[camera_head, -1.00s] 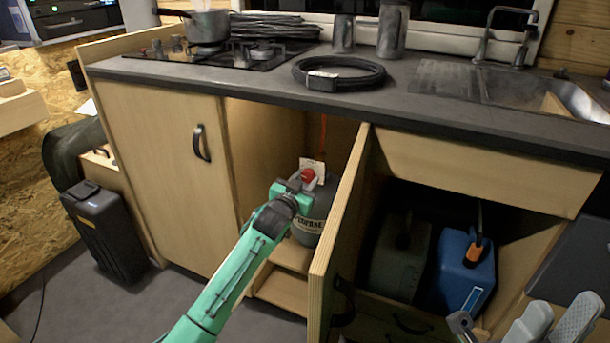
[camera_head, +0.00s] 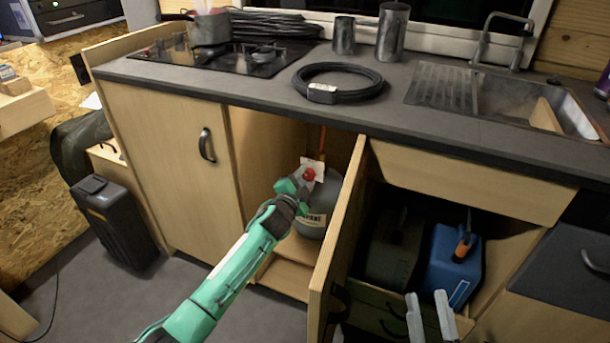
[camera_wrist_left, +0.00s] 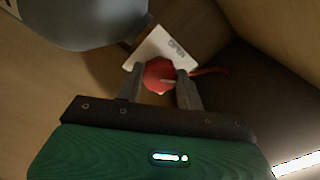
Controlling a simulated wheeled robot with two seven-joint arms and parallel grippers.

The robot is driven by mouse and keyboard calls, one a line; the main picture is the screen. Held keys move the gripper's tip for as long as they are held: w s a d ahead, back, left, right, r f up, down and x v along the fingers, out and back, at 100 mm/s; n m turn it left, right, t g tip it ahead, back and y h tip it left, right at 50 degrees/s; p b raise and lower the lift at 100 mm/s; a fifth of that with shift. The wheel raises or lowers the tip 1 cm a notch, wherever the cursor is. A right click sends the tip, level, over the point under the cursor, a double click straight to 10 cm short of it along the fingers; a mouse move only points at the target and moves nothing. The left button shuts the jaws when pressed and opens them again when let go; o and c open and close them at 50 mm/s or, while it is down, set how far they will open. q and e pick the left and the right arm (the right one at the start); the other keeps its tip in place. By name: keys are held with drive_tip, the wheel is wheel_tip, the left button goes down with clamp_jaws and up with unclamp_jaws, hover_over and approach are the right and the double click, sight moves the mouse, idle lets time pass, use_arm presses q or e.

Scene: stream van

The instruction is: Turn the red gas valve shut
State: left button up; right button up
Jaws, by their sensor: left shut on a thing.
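The red gas valve (camera_head: 308,174) sits on top of a grey gas bottle (camera_head: 318,222) inside the open cabinet. In the left wrist view the red valve (camera_wrist_left: 159,75) is between the two fingers of my left gripper (camera_wrist_left: 160,84), which is shut on it. In the head view my left gripper (camera_head: 296,186) reaches to the bottle top and partly hides the bottle. A white tag (camera_wrist_left: 165,47) hangs beside the valve. My right gripper (camera_head: 430,312) is at the bottom edge, its two fingers apart and nothing seen between them.
The open cabinet door (camera_head: 340,235) stands close to the right of my left arm. A blue container (camera_head: 452,270) and a dark green canister (camera_head: 396,250) are in the compartment on the right. A black cable coil (camera_head: 345,82) lies on the worktop (camera_head: 230,85).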

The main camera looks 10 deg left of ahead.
use_arm(q)
drive_tip(key=m+p, duration=0.1)
drive_tip(key=m, duration=0.3)
drive_tip(key=shift+m, duration=1.4)
use_arm(e)
wheel_tip(320, 180, down, 8)
drive_tip(key=s+a+g, duration=0.1)
drive_tip(key=a+g, duration=0.1)
drive_tip(key=g, duration=0.3)
drive_tip(key=shift+s+a+f, duration=0.2)
drive_tip(key=shift+s+f, duration=0.05)
drive_tip(key=shift+s, duration=0.05)
use_arm(q)
drive_tip(key=o, duration=1)
drive_tip(key=shift+p, duration=0.3)
